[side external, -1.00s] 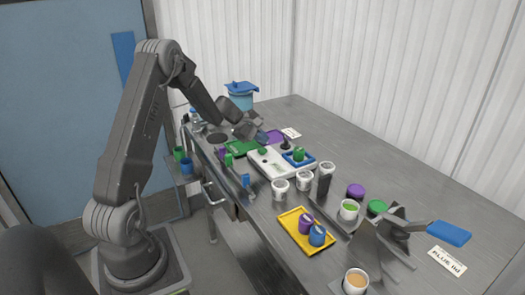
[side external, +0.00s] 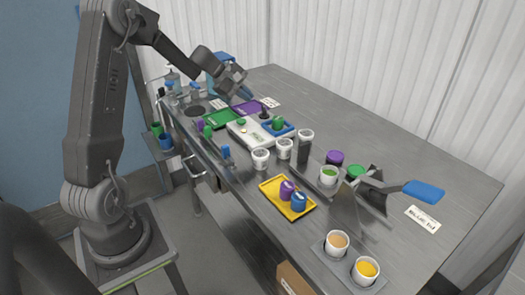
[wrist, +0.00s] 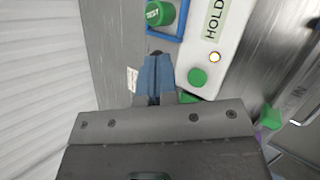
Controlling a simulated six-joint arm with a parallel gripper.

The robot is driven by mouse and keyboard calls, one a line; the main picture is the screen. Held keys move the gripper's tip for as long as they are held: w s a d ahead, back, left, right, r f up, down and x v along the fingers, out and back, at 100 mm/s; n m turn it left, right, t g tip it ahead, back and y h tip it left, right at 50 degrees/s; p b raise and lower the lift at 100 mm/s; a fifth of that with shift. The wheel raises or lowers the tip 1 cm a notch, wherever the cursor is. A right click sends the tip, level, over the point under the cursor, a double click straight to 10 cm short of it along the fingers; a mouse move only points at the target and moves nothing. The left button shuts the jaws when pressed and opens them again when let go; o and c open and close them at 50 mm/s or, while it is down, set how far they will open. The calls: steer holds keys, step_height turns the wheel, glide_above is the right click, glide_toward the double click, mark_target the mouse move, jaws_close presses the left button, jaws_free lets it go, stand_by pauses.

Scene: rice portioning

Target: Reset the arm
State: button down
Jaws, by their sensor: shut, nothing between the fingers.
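My gripper (side external: 234,82) is at the far left end of the metal table, in front of the blue pot (side external: 216,66) in the side view. It is raised above the area of the purple mat (side external: 246,107). In the wrist view the fingers (wrist: 155,78) are together, with no item visible between them. Below and beside them is the white panel (wrist: 218,45) marked HOLD, with a green button (wrist: 197,78). A green cylinder (wrist: 160,13) in a blue tray (wrist: 180,32) is just ahead of the fingertips.
A yellow tray (side external: 272,188) holds a purple and a blue container. Several white cups stand mid-table, with a dark scoop (side external: 372,197) with blue handle at right. Cups of orange (side external: 338,242) and yellow (side external: 366,270) contents stand at the front. The table's back right is clear.

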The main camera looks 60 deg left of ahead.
steer(key=s+d+r+m+g, duration=0.1)
steer(key=s+d+r+m, duration=0.35)
steer(key=d, duration=0.45)
steer(key=s+d+r+m+g, duration=0.1)
steer(key=s+d+r+m, duration=0.3)
steer(key=d, duration=0.5)
steer(key=s+d+m+y, duration=0.2)
steer(key=s+d+m, duration=0.2)
steer(key=s, duration=0.4)
steer(key=s+d+r+m+y, duration=0.1)
steer(key=s+d+m+y, duration=0.1)
steer(key=s+d+m, duration=0.3)
steer(key=s+m, duration=0.2)
steer(key=s, duration=0.2)
